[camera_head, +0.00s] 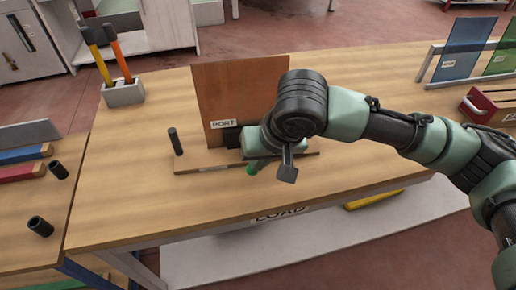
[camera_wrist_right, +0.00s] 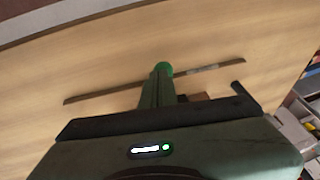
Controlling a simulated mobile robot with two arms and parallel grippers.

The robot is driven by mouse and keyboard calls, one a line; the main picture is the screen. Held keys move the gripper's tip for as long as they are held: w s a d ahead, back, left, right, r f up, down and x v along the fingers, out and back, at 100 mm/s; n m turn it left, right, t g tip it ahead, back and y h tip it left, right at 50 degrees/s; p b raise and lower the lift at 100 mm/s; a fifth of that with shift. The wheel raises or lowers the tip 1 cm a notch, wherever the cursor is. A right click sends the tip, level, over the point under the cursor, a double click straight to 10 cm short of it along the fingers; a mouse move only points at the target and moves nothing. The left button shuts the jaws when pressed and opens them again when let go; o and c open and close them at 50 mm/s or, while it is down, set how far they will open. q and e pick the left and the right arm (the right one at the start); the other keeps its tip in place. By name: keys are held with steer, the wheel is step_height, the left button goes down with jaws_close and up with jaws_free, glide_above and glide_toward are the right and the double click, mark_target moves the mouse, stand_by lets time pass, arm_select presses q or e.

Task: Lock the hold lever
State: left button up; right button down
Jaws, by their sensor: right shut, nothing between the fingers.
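A brown upright panel (camera_head: 238,95) with a PORT label stands on a low wooden base strip (camera_head: 212,168) on the table. A black upright post (camera_head: 176,141) stands at the left end of the strip; it also shows at the right in the right wrist view (camera_wrist_right: 240,90). My right gripper (camera_wrist_right: 162,80) is shut and empty, in front of the panel and over the strip. My left gripper is out of view.
A grey holder (camera_head: 124,94) with orange- and yellow-handled tools stands at the back left. A side table (camera_head: 30,215) holds black cylinders. The table's front left is clear.

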steer(key=shift+s+d+f+p, duration=0.15)
steer(key=shift+s+f+p, duration=0.2)
steer(key=shift+f, duration=0.2)
steer(key=v, duration=0.8)
steer(key=shift+f, duration=0.1)
